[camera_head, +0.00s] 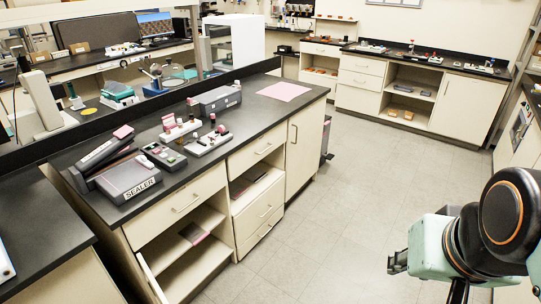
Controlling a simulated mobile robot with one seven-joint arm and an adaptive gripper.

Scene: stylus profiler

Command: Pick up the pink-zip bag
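I cannot clearly make out a pink-zip bag. My gripper (397,262) is at the right, over the floor and far from the bench. Its dark fingers point left and nothing shows in them; whether they are apart is too small to tell.
The bench (62,157) holds small racks (208,141), a grey box (215,99) and a pink sheet (284,91). A cabinet door (150,278) stands open at the lower left. The floor (340,210) between bench and arm is clear. Cabinets (470,103) line the back wall.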

